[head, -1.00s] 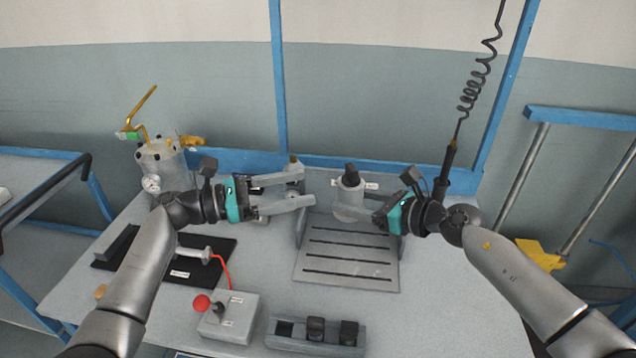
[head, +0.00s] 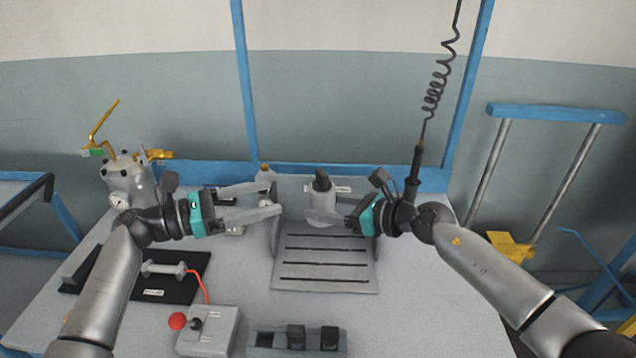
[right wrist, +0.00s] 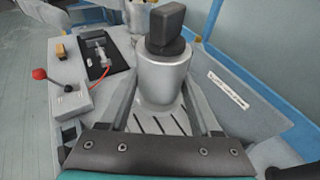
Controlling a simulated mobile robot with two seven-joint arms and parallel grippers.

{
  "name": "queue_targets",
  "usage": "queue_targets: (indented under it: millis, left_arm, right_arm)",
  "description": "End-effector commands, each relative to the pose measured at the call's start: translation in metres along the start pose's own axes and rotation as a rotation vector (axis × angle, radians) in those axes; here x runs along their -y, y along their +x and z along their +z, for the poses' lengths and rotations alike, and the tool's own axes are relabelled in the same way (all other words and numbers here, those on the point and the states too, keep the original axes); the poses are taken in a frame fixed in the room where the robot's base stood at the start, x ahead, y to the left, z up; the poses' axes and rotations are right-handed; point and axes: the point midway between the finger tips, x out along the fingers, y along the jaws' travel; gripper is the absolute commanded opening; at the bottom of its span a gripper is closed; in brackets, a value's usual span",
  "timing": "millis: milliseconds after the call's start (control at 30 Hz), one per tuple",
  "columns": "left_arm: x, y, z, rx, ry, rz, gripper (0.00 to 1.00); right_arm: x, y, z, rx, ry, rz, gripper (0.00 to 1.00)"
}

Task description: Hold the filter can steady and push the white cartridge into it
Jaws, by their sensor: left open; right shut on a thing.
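The grey filter can (head: 321,208) stands upright at the back of the slotted metal plate. A dark block-shaped piece (head: 321,180) sticks up from its top; it shows large in the right wrist view (right wrist: 167,28). My right gripper (head: 327,214) is shut on the can, one finger on each side in the wrist view, where the can's smooth silver side (right wrist: 163,80) faces me. My left gripper (head: 274,196) is open and empty, its fingers pointing at the can from the left with a gap between. I cannot make out a white cartridge for certain.
A slotted plate (head: 325,270) lies in front of the can. A black mat (head: 180,290) with a dumbbell-shaped grey part (head: 164,269), a box with a red knob (head: 208,335) and a tray of black blocks (head: 263,352) stand nearer. A gauge vessel (head: 128,178) stands at left.

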Motion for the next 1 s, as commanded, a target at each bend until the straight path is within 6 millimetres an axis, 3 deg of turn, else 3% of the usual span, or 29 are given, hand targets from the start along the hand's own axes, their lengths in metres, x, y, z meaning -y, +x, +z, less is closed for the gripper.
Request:
queue_targets:
  millis: [33,67,367,733,1000]
  left_arm:
    - [0.000,0.000,0.000,0.000,0.000,0.000,0.81]
    - [0.000,0.000,0.000,0.000,0.000,0.000,0.81]
    - [0.000,0.000,0.000,0.000,0.000,0.000,0.81]
    - [0.000,0.000,0.000,0.000,0.000,0.000,0.81]
    - [0.000,0.000,0.000,0.000,0.000,0.000,0.81]
  right_arm:
    - [0.000,0.000,0.002,0.003,-0.001,-0.001,0.33]
    - [0.000,0.000,0.002,0.003,-0.001,-0.001,0.66]
    - [0.000,0.000,0.001,0.001,0.000,0.000,0.99]
    - [0.001,-0.006,0.000,0.000,0.000,-0.001,0.99]
    - [0.001,-0.047,-0.001,-0.002,-0.001,-0.002,0.99]
